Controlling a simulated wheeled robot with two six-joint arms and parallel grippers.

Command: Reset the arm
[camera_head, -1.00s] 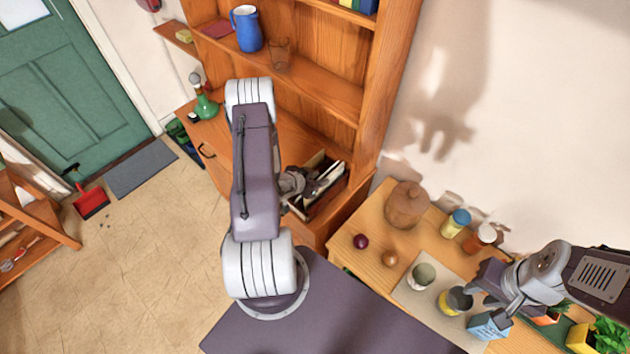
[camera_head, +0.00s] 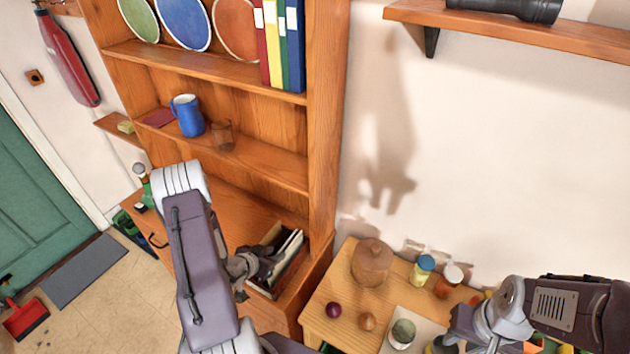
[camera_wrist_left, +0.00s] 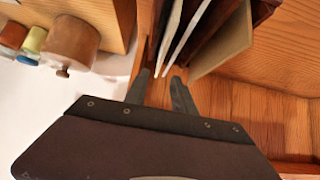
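My left gripper (camera_head: 268,264) is at the near left side of a wooden box (camera_head: 292,281) holding upright flat items, on the orange wooden cabinet. In the left wrist view the two dark fingers of this gripper (camera_wrist_left: 160,82) are apart, with only wood visible between them. The pale flat items (camera_wrist_left: 178,32) stand just beyond the fingertips; I cannot tell whether they touch. My right gripper (camera_head: 468,335) is at the lower right over the small table, partly cut off by the frame edge. Its fingers are too unclear to tell whether they are open.
The small table (camera_head: 318,311) holds a brown lidded pot (camera_head: 371,262), several jars, a dark red onion (camera_head: 333,310) and a pale cup (camera_head: 402,334). Shelves behind the left arm carry a blue jug (camera_head: 187,115) and a glass (camera_head: 222,135). A wall shelf (camera_head: 520,30) is at upper right.

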